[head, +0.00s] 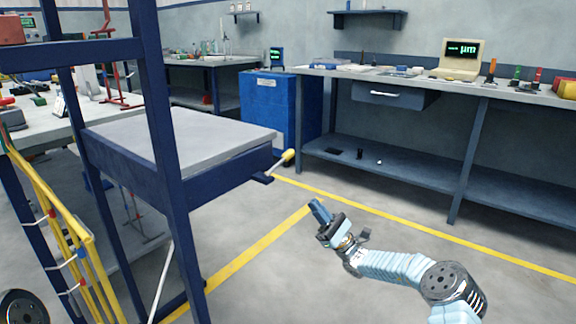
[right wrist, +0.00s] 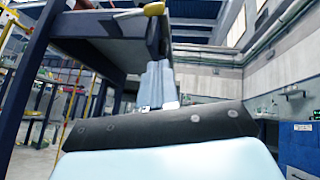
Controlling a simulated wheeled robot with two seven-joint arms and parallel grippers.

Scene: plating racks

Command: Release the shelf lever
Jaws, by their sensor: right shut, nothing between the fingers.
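The shelf lever (head: 283,161) is a short rod with a yellow knob. It sticks out to the right from the front corner of the blue shelf frame (head: 225,177), which carries a grey top. In the right wrist view the lever's yellow knob (right wrist: 154,9) shows at the top, beyond the fingers. My right gripper (head: 317,208) is shut and empty, below and to the right of the lever, apart from it. Its fingers (right wrist: 156,84) also show in the right wrist view, pointing up toward the knob. My left gripper is not in view.
A blue upright post (head: 163,130) stands at the shelf's near side, with yellow rails (head: 70,215) at lower left. A blue cabinet (head: 265,105) and a long workbench (head: 470,90) stand behind. The floor around my right arm is open.

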